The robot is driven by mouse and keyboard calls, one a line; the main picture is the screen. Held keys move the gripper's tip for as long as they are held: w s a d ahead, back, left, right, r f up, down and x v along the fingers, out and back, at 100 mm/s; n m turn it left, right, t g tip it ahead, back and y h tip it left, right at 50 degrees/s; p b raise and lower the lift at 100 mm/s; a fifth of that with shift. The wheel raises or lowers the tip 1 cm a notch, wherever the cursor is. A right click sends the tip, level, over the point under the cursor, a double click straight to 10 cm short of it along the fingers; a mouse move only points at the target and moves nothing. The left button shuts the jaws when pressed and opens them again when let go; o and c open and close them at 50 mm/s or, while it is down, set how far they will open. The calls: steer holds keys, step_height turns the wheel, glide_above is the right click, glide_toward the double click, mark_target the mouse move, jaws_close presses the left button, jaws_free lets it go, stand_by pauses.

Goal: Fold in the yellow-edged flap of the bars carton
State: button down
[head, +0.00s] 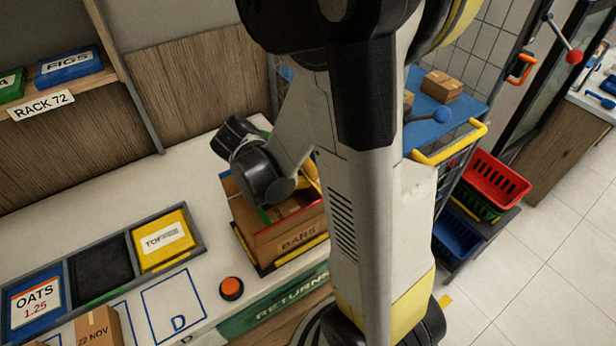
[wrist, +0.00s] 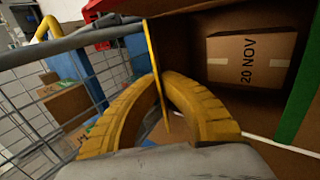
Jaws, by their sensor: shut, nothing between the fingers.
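The brown bars carton (head: 292,244) stands open-topped on the counter, partly covered by my arm in the head view. In the wrist view I look into it, and a small box marked 20 NOV (wrist: 250,60) lies inside. The yellow-edged flap (wrist: 153,58) shows nearly edge-on, its yellow edge running down past my fingertips. My gripper (wrist: 166,77) has its yellow fingers shut and empty, tips right at this flap. Whether they touch it, I cannot tell. The fingers are not clear in the head view. A green-edged flap (wrist: 302,85) stands at the wrist view's right.
A trolley with a yellow handle (head: 455,145) stands just right of the carton; its wire side (wrist: 50,90) shows close by in the wrist view. An orange button (head: 232,288) and a divided tray (head: 198,237) are on the counter to the left.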

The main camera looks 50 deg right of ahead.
steer(key=h+b, duration=0.2)
steer(key=b, duration=0.2)
steer(key=a+f+g+h+b, duration=0.1)
steer(key=h+b, duration=0.1)
steer(key=b, duration=0.2)
steer(key=shift+w+a+f, duration=0.1)
steer(key=shift+w+f, duration=0.05)
steer(key=shift+f, duration=0.05)
steer(key=c, duration=1.7)
jaws_free()
